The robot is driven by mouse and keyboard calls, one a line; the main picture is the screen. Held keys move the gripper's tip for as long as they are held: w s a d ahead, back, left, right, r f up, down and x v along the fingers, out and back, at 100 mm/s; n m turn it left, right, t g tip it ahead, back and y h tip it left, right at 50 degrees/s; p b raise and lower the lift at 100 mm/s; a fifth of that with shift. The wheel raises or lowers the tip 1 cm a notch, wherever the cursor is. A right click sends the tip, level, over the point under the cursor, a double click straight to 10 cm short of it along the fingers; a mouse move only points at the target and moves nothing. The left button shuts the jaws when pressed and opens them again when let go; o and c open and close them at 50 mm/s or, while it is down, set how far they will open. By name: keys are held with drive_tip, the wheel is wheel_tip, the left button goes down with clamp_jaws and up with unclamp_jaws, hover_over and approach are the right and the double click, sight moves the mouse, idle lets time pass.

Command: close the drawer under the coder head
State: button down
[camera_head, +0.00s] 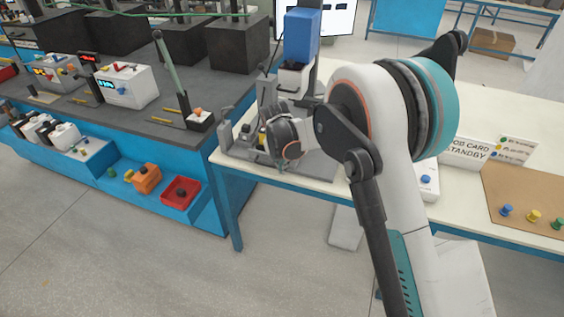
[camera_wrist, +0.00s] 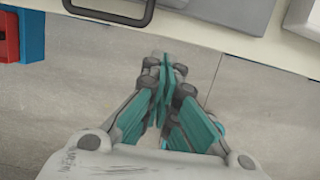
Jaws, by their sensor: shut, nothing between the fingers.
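The blue coder head (camera_head: 301,35) stands at the back of the cream bench in the head view, above a dark and white body. The drawer under it is mostly hidden by my arm, so I cannot tell how far it stands out. A dark loop handle (camera_wrist: 148,12) shows at the top of the wrist view, over the bench edge; I cannot tell for certain that it belongs to the drawer. My gripper (camera_wrist: 165,68) is shut and empty, over the floor in front of the bench edge in the picture, apart from the handle. Its fingertips are hidden in the head view.
The cream bench (camera_head: 460,205) carries a standby sign (camera_head: 466,151) and a brown mat (camera_head: 525,200) with several coloured knobs. Floor in front is clear.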

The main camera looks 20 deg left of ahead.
drive_tip(key=shift+w+d+f+b, duration=0.15)
drive_tip(key=shift+w+f+b, duration=0.35)
drive_tip(key=shift+w+f, duration=0.95)
drive_tip(key=shift+w+d+f+b, duration=0.15)
drive_tip(key=shift+w+f+b, duration=0.35)
drive_tip(key=shift+w+f, duration=0.9)
drive_tip(key=shift+a, duration=0.1)
